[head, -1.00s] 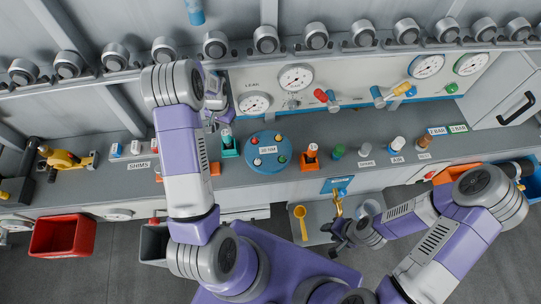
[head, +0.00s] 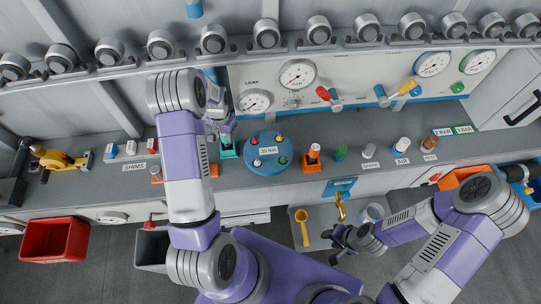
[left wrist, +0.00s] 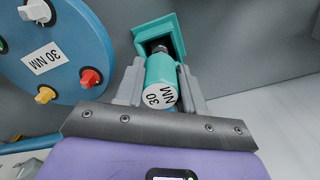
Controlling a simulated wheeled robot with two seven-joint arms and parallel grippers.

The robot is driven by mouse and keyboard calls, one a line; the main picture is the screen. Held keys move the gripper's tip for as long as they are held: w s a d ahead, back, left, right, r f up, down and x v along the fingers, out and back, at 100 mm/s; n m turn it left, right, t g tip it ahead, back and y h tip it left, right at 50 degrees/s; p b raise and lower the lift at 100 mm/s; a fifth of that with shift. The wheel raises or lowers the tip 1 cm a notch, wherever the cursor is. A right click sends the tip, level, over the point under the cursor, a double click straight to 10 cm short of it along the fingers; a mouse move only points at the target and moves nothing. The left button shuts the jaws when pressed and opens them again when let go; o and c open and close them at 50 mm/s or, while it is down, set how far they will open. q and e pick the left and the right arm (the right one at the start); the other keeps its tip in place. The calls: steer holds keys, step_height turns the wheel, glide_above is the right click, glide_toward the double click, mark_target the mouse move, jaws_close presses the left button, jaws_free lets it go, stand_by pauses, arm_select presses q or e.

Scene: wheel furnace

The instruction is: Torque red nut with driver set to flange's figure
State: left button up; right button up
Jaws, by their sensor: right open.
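The blue round flange (head: 268,170) on the bench carries a "30 NM" label and white, red, green and yellow nuts. My right gripper (head: 345,240) is open and empty, low in front of the bench.
An orange driver (head: 314,151) stands in its own holder right of the flange. A green piece (head: 341,152) and labelled white pieces (head: 402,145) stand further right. A gauge panel (head: 360,88) rises behind. A red bin (head: 55,240) is at lower left.

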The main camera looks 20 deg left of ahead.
arm_select(q)
jaws_close()
steer(key=shift+r+p, duration=1.55)
steer(key=shift+r, duration=0.95)
